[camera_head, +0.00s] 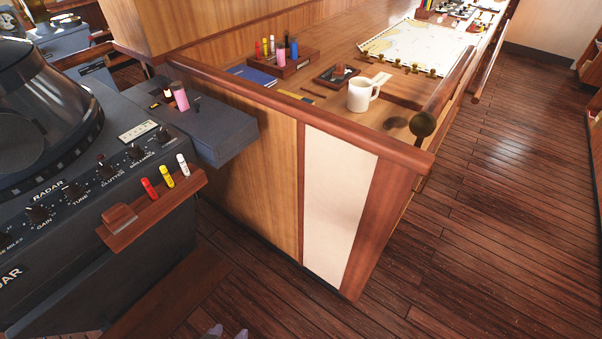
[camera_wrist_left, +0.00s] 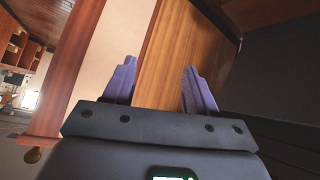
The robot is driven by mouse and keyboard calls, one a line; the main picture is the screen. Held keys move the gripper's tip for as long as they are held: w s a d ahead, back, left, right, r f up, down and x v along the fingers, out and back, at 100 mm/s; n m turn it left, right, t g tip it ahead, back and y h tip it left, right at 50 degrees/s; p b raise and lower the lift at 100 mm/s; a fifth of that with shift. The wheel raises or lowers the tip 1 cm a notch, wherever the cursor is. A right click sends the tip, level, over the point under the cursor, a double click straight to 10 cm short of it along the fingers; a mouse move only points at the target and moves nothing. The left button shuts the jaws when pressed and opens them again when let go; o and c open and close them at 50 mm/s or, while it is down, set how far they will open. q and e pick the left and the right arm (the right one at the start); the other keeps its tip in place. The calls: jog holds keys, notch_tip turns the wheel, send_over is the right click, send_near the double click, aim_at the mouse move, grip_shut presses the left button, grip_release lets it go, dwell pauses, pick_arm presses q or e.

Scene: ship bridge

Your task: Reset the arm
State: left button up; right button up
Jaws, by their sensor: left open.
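My left gripper (camera_head: 227,333) shows only as two purplish fingertips at the bottom edge of the head view. They are apart, over the wooden floor in front of the counter. In the left wrist view the same gripper (camera_wrist_left: 157,78) is open, with nothing between its two fingers. Behind the fingers there are the counter's cream panel (camera_wrist_left: 112,50) and wood panel (camera_wrist_left: 165,55). My right gripper is in neither view.
The radar console (camera_head: 75,230) stands at the left, with a small wooden rack (camera_head: 150,210) of coloured markers. The counter (camera_head: 225,85) carries a white mug (camera_head: 362,95), a chart (camera_head: 415,45) and a marker holder (camera_head: 285,65). Floor (camera_head: 490,180) at the right is clear.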

pick_arm(q)
jog(key=s+a+f+m+g+y, duration=0.1)
jog(key=s+a+f+g+y, duration=0.1)
jog(key=s+a+g, duration=0.45)
notch_tip(320, 180, up, 13)
jog(key=d+t+p, duration=0.1)
jog(key=d+p, duration=0.1)
jog(key=p, duration=1.1)
jog(key=shift+s, duration=0.35)
jog(key=shift+t, duration=0.25)
